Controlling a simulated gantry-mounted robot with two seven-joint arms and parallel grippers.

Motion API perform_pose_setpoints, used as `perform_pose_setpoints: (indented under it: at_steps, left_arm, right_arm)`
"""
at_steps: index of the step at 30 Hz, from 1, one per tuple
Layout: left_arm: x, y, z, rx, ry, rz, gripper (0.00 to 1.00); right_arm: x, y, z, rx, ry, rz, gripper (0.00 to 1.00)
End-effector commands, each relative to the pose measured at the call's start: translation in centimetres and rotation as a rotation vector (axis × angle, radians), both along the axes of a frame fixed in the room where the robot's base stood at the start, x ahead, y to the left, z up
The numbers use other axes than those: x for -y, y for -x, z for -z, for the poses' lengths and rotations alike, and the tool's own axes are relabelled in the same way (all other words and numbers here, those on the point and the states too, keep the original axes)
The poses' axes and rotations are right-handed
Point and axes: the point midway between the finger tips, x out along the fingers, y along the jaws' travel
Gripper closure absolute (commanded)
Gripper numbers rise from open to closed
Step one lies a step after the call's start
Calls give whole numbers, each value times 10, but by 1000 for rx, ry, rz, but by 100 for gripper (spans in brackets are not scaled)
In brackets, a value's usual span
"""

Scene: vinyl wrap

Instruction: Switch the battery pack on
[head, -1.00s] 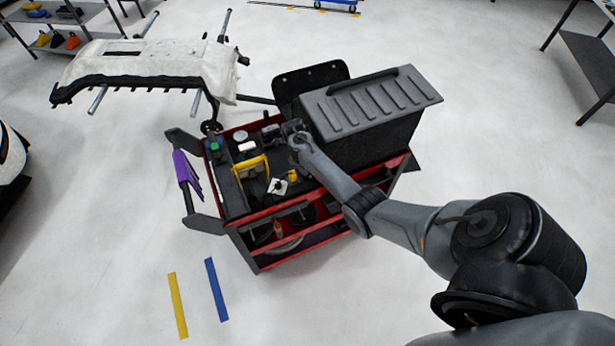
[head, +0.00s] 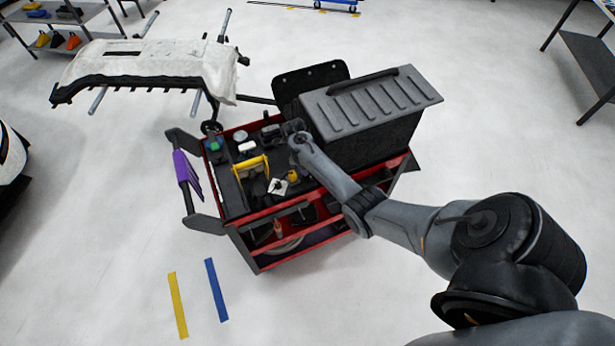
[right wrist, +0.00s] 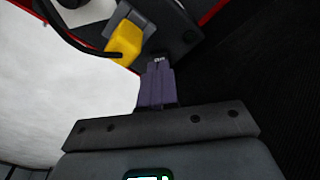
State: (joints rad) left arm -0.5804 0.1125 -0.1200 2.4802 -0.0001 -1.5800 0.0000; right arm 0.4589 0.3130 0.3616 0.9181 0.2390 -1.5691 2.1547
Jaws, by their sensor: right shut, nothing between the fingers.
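In the head view, my right arm reaches over the red cart (head: 262,215), and my right gripper (head: 290,128) is small and partly hidden among items on its top. The right wrist view shows its purple fingers (right wrist: 157,68) shut and empty. Their tips are at a dark block (right wrist: 180,35) with a yellow part (right wrist: 125,43) and a small white mark at the tips. I cannot tell whether they touch. This block may be the battery pack, but its switch is not clear. My left gripper is not in view.
A large black box with a grey ribbed lid (head: 372,100) stands close right of my right gripper. A yellow-handled item (head: 252,167) and other small things lie on the cart top. A white bumper on a stand (head: 150,62) is at the back left.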

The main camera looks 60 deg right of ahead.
Motion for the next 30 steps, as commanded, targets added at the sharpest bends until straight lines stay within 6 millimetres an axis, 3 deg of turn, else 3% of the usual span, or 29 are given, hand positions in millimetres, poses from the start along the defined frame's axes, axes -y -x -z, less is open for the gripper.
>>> perform_pose_setpoints:
  at_steps: [30]
  left_arm:
    - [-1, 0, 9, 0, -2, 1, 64]
  right_arm:
    - [0, 0, 12, 1, 0, 0, 100]
